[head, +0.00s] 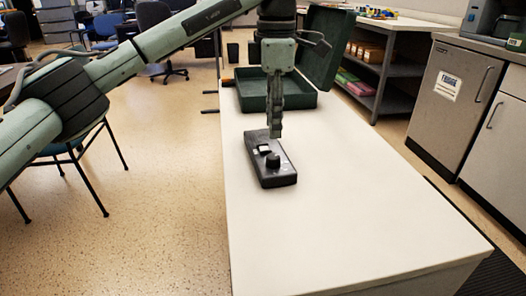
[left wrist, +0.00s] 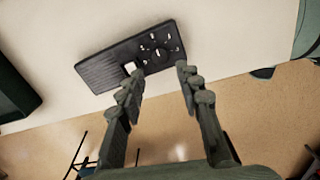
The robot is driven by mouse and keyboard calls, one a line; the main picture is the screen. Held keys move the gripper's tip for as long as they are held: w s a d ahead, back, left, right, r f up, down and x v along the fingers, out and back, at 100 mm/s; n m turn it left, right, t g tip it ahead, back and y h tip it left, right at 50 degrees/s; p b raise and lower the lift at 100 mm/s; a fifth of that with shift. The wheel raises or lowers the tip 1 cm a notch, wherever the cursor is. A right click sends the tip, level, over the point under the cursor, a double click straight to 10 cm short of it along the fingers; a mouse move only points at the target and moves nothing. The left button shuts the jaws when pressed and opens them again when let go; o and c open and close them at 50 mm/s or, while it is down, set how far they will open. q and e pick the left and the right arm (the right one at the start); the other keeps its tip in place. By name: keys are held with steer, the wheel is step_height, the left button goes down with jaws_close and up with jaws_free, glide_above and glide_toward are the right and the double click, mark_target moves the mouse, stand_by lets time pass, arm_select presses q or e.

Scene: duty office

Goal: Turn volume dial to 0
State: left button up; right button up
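A dark rectangular control box (head: 268,160) lies on the white table (head: 330,200), with a round black dial (head: 273,160) on its near half and a light square button (head: 264,149) farther back. In the left wrist view the box (left wrist: 105,66) shows a dial (left wrist: 157,53) with white marks around it; its exact setting is too small to read. My left gripper (head: 275,134) points down above the back part of the box. In the left wrist view its fingers (left wrist: 158,78) are apart with nothing between them, just short of the dial. My right gripper is in neither view.
An open green case (head: 275,90) stands at the far end of the table. Shelves (head: 385,70) and a grey cabinet (head: 448,95) stand to the right. A chair (head: 65,150) stands on the floor at left. The table around the box is clear.

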mark_target(273, 156)
arm_select(q)
step_height(273, 156, down, 8)
steer(key=shift+r, duration=0.25)
jaws_close()
